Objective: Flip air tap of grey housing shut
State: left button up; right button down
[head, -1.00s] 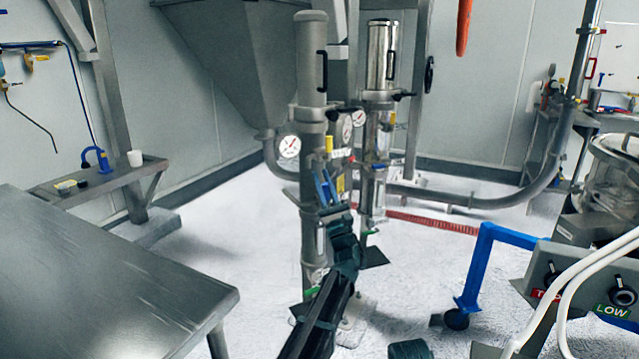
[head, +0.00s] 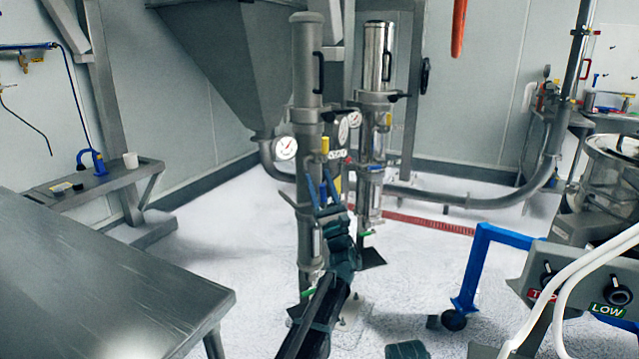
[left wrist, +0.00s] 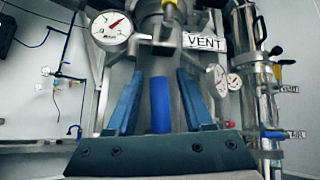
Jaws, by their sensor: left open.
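The grey housing (head: 308,75) is the matte upright cylinder left of a shiny one in the head view. Its blue tap handle (left wrist: 160,105) stands between my fingers in the left wrist view, with gaps on both sides. My left gripper (head: 321,180) is open in front of the housing; it also shows in the left wrist view (left wrist: 160,76). A yellow tap handle (head: 325,147) sits above the fingers, and a VENT label (left wrist: 204,43) is beside the housing. The blue handle's lower end is hidden by the gripper. My right gripper does not show.
The shiny housing (head: 378,60) stands close on the right with its own taps. A pressure gauge (head: 285,148) is left of the grey housing. A steel table (head: 90,280) fills the lower left. A blue frame (head: 475,270) stands at right. White floor (head: 235,210) lies clear between.

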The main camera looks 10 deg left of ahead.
pick_arm(q)
jog(key=b+v, duration=1)
jog(key=v, duration=0.4)
jog(key=shift+r, duration=0.1)
jog(key=shift+c, duration=0.4)
